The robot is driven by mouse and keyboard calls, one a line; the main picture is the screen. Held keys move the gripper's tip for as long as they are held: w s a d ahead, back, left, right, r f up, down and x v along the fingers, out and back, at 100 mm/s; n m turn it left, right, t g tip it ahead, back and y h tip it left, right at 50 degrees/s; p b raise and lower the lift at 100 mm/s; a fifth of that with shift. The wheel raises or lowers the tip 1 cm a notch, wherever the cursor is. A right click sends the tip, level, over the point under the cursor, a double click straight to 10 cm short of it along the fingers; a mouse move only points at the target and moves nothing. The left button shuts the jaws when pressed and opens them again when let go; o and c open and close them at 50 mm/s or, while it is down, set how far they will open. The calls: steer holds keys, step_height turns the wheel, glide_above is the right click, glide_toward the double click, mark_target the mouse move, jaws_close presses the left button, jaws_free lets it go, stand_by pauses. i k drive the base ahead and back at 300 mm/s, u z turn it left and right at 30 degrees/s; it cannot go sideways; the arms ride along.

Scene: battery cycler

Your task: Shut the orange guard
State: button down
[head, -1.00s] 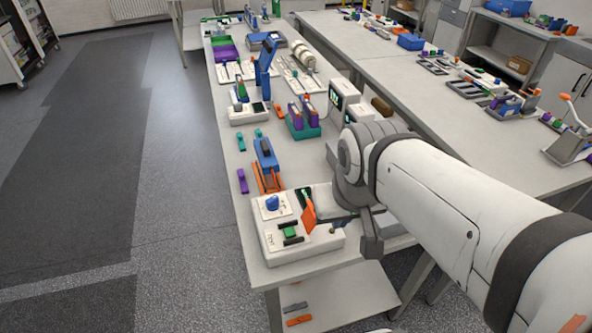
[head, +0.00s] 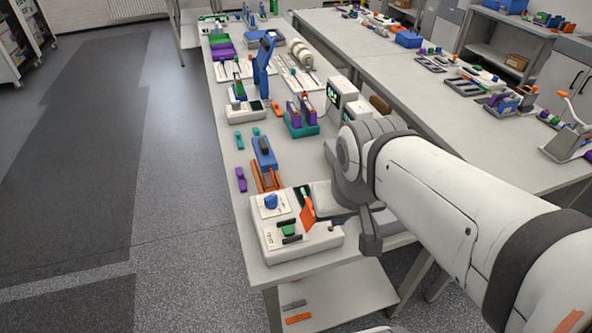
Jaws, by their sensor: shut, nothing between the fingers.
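The orange guard (head: 308,213) stands raised and tilted on the white cycler box (head: 290,245) at the near end of the bench. A green part shows at its upper edge. The box also has a blue knob (head: 271,201) and a green piece in a black-edged slot (head: 289,231) left of the guard.
An orange and blue holder (head: 266,163) stands just behind the box. Purple (head: 241,180) and teal pieces lie along the bench's left edge. A teal rack (head: 302,128) and a screened unit (head: 341,92) stand further back. Open floor lies left.

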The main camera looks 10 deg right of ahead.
mark_target(307, 215)
steer(key=u, duration=2.7)
steer(key=k, duration=2.45)
steer(key=z, duration=0.9)
steer(key=i, duration=1)
steer(key=z, duration=0.05)
